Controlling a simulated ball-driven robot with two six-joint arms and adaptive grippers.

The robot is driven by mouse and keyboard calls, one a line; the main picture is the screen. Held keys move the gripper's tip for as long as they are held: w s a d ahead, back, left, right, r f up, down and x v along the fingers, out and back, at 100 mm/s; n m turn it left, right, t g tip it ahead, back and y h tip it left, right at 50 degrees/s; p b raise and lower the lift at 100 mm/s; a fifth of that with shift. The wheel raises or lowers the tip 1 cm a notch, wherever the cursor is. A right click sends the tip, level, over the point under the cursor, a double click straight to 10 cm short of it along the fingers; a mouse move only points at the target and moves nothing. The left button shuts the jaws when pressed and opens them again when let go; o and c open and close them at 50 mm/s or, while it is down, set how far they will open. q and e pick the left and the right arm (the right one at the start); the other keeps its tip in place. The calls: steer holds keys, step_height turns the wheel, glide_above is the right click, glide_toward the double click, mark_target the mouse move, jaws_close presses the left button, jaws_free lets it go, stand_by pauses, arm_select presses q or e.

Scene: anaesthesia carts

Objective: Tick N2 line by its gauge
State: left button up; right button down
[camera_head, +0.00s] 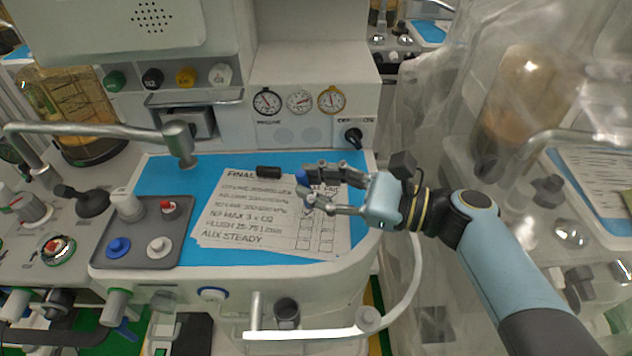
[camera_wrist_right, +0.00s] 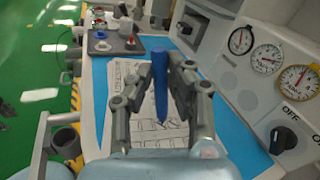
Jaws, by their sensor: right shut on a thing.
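A printed checklist (camera_head: 245,215) lies on the blue mat (camera_head: 165,185); its lines and columns of boxes are small, and I cannot make out any ticks. My right gripper (camera_head: 306,188) is shut on a blue pen (camera_wrist_right: 160,80), above the boxes at the right of the sheet. In the right wrist view the pen stands between the fingers (camera_wrist_right: 160,75), its tip toward the sheet; I cannot tell whether it touches. Three gauges are on the panel behind: black-rimmed (camera_head: 267,101), white-rimmed (camera_head: 300,101) and yellow-rimmed (camera_head: 331,99). My left gripper is not in view.
A black cap-like piece (camera_head: 268,172) lies at the sheet's top edge. A grey tray (camera_head: 135,252) with red, blue and white knobs stands left of the sheet. A black OFF/ON knob (camera_head: 353,138) is on the panel. A white rail (camera_head: 320,333) runs in front.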

step_height(320, 180, up, 6)
steer(key=p, duration=0.5)
stand_by(0.5)
